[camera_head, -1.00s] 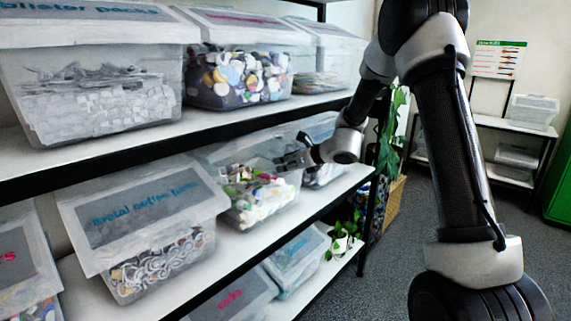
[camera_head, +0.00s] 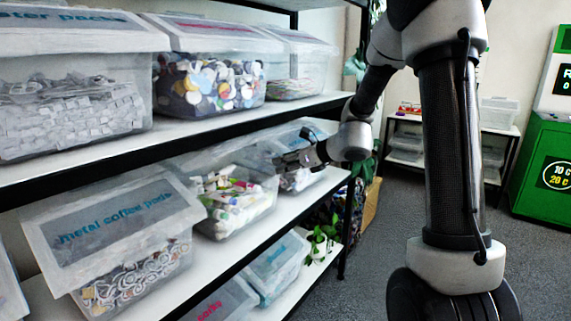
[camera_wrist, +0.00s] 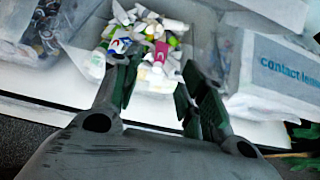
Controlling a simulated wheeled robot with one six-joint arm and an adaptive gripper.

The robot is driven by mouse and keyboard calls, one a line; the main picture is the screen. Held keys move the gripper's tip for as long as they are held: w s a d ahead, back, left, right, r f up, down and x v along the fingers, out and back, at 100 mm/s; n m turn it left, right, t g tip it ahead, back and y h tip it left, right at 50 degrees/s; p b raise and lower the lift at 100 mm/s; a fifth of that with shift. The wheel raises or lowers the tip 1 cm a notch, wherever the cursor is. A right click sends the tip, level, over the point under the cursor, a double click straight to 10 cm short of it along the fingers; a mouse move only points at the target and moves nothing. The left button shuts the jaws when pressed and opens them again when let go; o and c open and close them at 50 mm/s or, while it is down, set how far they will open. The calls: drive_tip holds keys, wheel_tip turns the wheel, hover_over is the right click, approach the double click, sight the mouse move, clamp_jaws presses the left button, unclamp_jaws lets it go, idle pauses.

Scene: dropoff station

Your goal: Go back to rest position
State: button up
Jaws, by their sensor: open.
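My gripper (camera_head: 296,158) reaches in at the middle shelf, in front of the open-fronted clear bin of mixed colourful tubes (camera_head: 232,206). In the wrist view my gripper (camera_wrist: 160,78) has its two dark fingers spread apart. White, pink and green tubes (camera_wrist: 150,45) lie in the bin beyond the fingertips. A white item with blue marks shows right by the left fingertip; I cannot tell whether they touch. I see nothing clamped between the fingers. My arm stands on the right of the head view, bent toward the shelf.
The metal coffee pods bin (camera_head: 118,245) stands left of the tubes bin. The upper shelf (camera_head: 215,120) holds several filled clear bins. A plant (camera_head: 322,240) is at the lower shelf's end. A contact lens bin (camera_wrist: 275,75) shows at right in the wrist view. A green machine (camera_head: 545,165) stands far right.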

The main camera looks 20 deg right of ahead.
drive_tip(key=s+d+f+n+g, duration=0.15)
drive_tip(key=s+n+g, duration=0.25)
drive_tip(key=s+n, duration=0.5)
drive_tip(key=s+f+n+g, duration=0.2)
drive_tip(key=s+n+g, duration=0.1)
drive_tip(key=s+n, duration=0.55)
drive_tip(key=s+d+r+n+h, duration=0.3)
drive_tip(key=s+d+r+n, duration=0.2)
drive_tip(key=s, duration=0.4)
drive_tip(key=s+d+r+n+t+h, duration=0.1)
drive_tip(key=s+d+r+n+h, duration=0.3)
drive_tip(key=s, duration=0.6)
drive_tip(key=shift+d+r+n+h, duration=0.35)
drive_tip(key=shift+r+n, duration=0.35)
drive_tip(key=shift+n, duration=0.45)
drive_tip(key=shift+s, duration=0.1)
